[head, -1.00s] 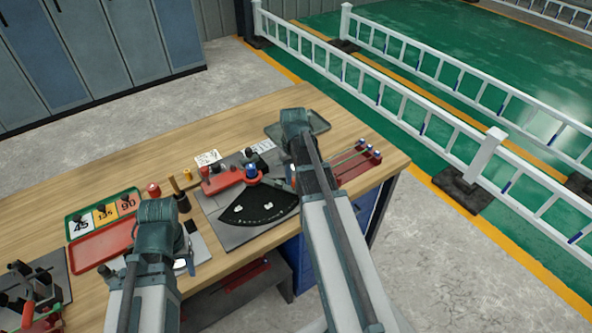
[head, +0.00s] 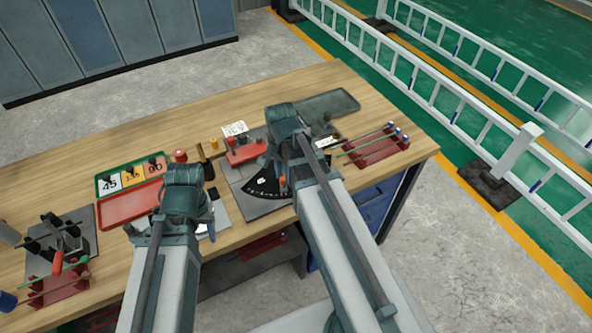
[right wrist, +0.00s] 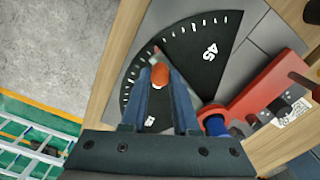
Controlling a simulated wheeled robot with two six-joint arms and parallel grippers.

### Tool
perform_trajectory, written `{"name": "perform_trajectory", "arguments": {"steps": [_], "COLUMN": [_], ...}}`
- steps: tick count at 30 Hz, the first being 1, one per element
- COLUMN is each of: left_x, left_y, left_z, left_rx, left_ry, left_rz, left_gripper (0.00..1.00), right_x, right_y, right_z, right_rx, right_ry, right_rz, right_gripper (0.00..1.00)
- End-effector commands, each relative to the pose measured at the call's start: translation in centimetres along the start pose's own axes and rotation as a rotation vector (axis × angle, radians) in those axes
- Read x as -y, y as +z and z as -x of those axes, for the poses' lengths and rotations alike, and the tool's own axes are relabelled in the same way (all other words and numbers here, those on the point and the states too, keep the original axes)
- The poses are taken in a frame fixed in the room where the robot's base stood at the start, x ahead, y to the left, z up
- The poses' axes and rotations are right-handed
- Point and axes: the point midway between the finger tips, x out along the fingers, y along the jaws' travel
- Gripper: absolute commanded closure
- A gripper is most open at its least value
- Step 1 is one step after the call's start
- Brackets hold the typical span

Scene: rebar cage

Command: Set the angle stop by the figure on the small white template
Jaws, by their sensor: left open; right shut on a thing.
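The black angle dial (head: 262,188) lies on a grey plate; the right wrist view shows its white ticks and figure 45 (right wrist: 209,51). My right gripper (right wrist: 160,80) is shut on the orange knob (right wrist: 160,75) of the stop's arm, whose red tip is at the ticks, well away from 45. The blue pivot knob (right wrist: 215,124) is beside the fingers. A small white template (head: 109,184) reading 45 sits in the green-edged tray beside yellow and orange ones reading 135 and 90 (head: 153,169). My left gripper (head: 190,205) is open near the red tray; its fingers are mostly hidden.
A red tray (head: 128,206) lies before the templates. A red clamp-like part (head: 243,150), white cards (head: 235,129) and a red rack with rods (head: 375,150) are near the dial. A dark fixture (head: 62,235) stands at left. The bench's back left is clear.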

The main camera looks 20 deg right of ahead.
Motion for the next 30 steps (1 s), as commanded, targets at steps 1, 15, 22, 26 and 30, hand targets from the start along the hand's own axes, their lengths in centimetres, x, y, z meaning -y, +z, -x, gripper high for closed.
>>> {"name": "perform_trajectory", "arguments": {"steps": [1,15,22,26,30], "left_x": [0.0,0.0,0.0,0.0,0.0], "left_y": [0.0,0.0,0.0,0.0,0.0], "left_z": [0.0,0.0,0.0,0.0,0.0], "left_rx": [0.000,0.000,0.000,0.000,0.000], "left_ry": [0.000,0.000,0.000,0.000,0.000], "left_rz": [0.000,0.000,0.000,0.000,0.000], "left_gripper": [0.50,0.50,0.50,0.50,0.50], "right_x": [0.5,3.6,4.2,4.2,4.2], "right_y": [0.5,3.0,3.2,3.3,3.3], "right_z": [0.0,0.0,0.0,0.0,0.0], "right_rx": [0.001,0.001,0.001,0.000,0.000], "right_ry": [0.001,0.000,0.000,0.000,0.000], "right_rz": [-0.035,-0.306,-0.354,-0.361,-0.363], "right_gripper": [1.00,1.00,1.00,1.00,1.00]}}
